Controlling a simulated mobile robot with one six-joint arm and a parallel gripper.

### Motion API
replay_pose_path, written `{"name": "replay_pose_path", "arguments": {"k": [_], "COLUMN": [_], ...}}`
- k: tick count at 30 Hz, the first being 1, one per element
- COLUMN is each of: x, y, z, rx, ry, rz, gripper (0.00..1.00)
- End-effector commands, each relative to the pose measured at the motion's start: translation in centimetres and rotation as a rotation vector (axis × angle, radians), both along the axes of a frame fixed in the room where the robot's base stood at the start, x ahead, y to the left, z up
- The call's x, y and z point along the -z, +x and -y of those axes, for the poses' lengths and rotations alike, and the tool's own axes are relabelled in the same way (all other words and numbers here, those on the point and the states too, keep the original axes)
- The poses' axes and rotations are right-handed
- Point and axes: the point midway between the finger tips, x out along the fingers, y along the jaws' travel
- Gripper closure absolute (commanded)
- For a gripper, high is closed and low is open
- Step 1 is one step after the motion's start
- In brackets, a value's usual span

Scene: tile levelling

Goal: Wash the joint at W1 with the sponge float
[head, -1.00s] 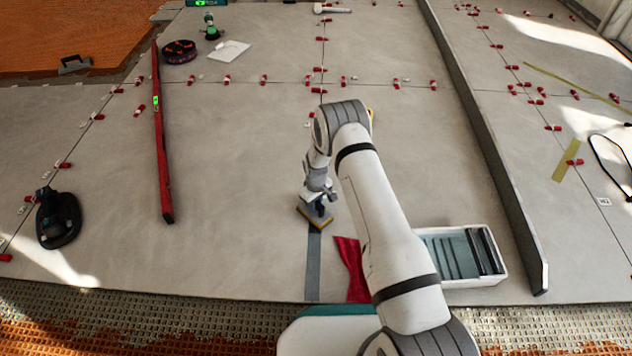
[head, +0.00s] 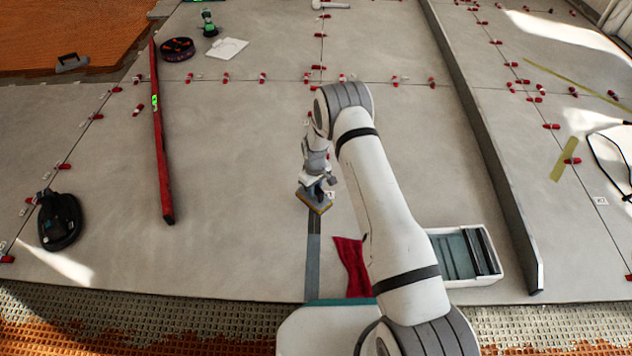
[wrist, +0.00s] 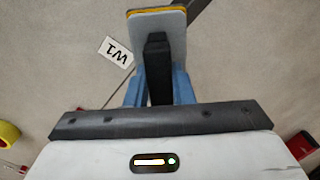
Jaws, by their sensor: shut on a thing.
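My gripper (head: 316,183) is shut on the black handle of the sponge float (head: 312,203). In the wrist view, the blue fingers of my gripper (wrist: 157,88) sit on both sides of the handle, and the float's grey plate (wrist: 145,22) has a yellow edge. The float is at the upper end of a strip along the joint (head: 313,260), dark near the float and blue-grey lower down. I cannot tell whether its sponge touches the floor. The W1 label (wrist: 117,53) lies left of the float in the wrist view.
A white wash tray (head: 475,283) and a red cloth (head: 352,265) lie right of the strip. A red level (head: 161,150) lies left. A long grey straightedge (head: 490,150) stands at the right. Red clips dot the joints. The floor between level and float is clear.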

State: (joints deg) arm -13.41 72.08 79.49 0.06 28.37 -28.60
Motion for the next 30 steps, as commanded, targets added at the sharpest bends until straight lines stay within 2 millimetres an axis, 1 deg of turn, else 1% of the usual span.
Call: {"name": "replay_pose_path", "arguments": {"k": [1,6,9,19,22,23,26,29,30], "x": [-0.7,-1.9,-2.2,-2.2,-2.9,-3.4,-5.7,-9.0,-10.4], "y": [0.0,0.0,0.0,0.0,0.1,0.2,0.4,0.4,0.3], "z": [0.0,0.0,0.0,0.1,0.3,0.5,1.3,2.6,3.2], "rx": [0.0,0.0,0.0,0.002,0.014,0.021,0.064,0.127,0.157], "ry": [0.001,0.0,0.0,0.0,0.0,0.001,0.001,0.001,0.002], "rz": [0.001,0.0,0.0,0.0,0.001,0.002,0.004,0.006,0.006], "gripper": [1.0,1.0,1.0,1.0,1.0,1.0,1.0,1.0,1.0]}}
